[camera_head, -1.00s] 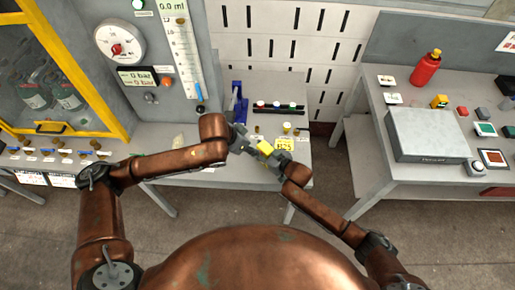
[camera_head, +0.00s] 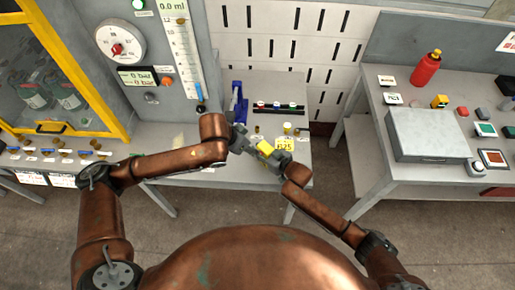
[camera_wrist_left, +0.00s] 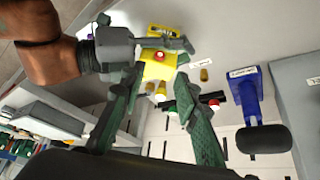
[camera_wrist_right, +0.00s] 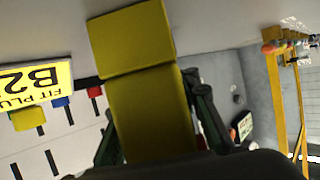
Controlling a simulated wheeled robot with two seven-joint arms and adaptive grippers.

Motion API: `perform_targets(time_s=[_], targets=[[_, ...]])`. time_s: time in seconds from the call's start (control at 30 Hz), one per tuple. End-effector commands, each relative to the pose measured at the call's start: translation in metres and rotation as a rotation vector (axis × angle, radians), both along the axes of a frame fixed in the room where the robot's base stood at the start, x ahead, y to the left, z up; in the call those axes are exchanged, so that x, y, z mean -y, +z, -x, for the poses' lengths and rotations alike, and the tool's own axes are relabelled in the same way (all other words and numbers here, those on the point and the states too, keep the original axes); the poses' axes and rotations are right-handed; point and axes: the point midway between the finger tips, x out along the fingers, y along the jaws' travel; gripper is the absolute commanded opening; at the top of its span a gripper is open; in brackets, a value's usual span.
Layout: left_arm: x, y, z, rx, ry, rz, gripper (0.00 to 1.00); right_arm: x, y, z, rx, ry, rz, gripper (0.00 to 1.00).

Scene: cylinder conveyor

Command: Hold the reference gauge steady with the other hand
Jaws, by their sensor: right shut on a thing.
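The yellow block (camera_head: 265,147), which I take to be the reference gauge, is in my right gripper (camera_head: 272,153) above the middle table. In the right wrist view the block (camera_wrist_right: 150,105) fills the middle, between the fingers of that gripper. In the left wrist view the block (camera_wrist_left: 157,68) shows beyond my left gripper (camera_wrist_left: 160,88). The left gripper's green fingers are spread apart, and the block appears ahead of and between their tips. I cannot tell whether they touch it. In the head view the left gripper (camera_head: 243,139) is small and partly merged with the right one.
A yellow sign (camera_head: 284,145) and several coloured-top pegs stand on the middle table, beside a blue stand (camera_head: 238,103). A gauge panel (camera_head: 120,43) is behind at left. A grey box (camera_head: 426,135) and red bottle (camera_head: 426,69) stand on the right table.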

Motion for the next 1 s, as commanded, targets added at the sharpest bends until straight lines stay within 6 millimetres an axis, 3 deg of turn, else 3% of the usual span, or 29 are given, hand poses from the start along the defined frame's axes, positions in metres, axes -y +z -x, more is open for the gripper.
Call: perform_targets(time_s=[0.17, 0.57, 1.0], targets=[[0.0001, 0.0000, 0.0000, 0.000, 0.000, 0.000, 0.28, 0.0003, -0.0002, 0.0000, -0.001, 0.000, 0.001, 0.00], [0.0000, 0.0000, 0.0000, 0.000, 0.000, 0.000, 0.01, 0.0003, -0.0003, -0.0001, -0.001, 0.000, 0.001, 0.00], [-0.0001, 0.0000, 0.0000, 0.000, 0.000, 0.000, 0.00, 0.0002, -0.0003, -0.0001, -0.001, 0.000, 0.001, 0.00]])
